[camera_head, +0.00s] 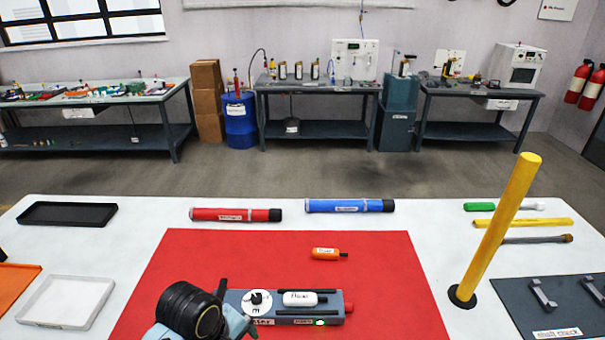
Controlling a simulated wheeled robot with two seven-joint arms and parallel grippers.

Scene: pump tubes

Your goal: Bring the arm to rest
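A dark rounded link of one of my arms (190,310), with grey-blue parts beside it, shows at the bottom edge left of centre. It stands in front of the red mat (370,260) and hides the left end of a grey block (335,309). I cannot tell which arm the link belongs to. No fingertips of my left or right gripper show. The grey block on the mat carries a white disc (256,303), a white labelled piece (300,298) and black rods. A small orange labelled piece (324,253) lies behind it.
A red tube (235,215) and a blue tube (345,206) lie behind the mat. A yellow post (500,220) stands upright on the right. Trays, one black (66,204) and one white (110,282), sit on the left. A dark board (530,310) lies front right.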

